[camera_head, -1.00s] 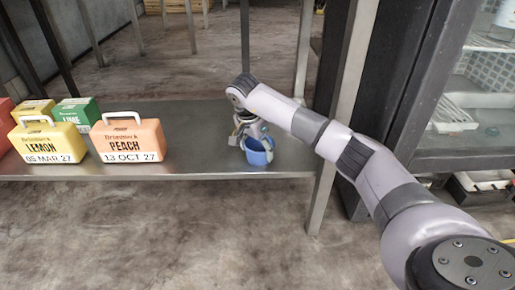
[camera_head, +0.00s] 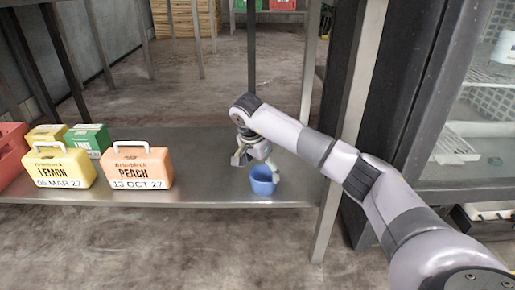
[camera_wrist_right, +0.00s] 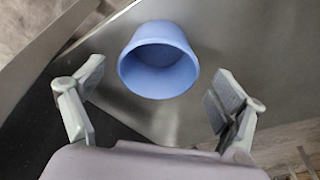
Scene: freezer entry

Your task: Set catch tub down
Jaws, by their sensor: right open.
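The catch tub is a small blue cup-shaped tub (camera_head: 262,181). It stands upright on the metal shelf (camera_head: 215,170) near its front right corner. In the right wrist view the empty tub (camera_wrist_right: 158,62) lies between and beyond the two spread fingers, apart from both. My right gripper (camera_head: 257,158) is just behind and above the tub in the head view; it also shows in the right wrist view (camera_wrist_right: 155,100), open and empty. My left gripper is not in view.
At the left of the shelf stand a peach box (camera_head: 138,166), a yellow lemon box (camera_head: 60,166), a green lime box (camera_head: 92,138) and a red box (camera_head: 10,150). A metal post (camera_head: 345,130) and a glass-fronted cabinet (camera_head: 450,110) stand at the right. The shelf between peach box and tub is clear.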

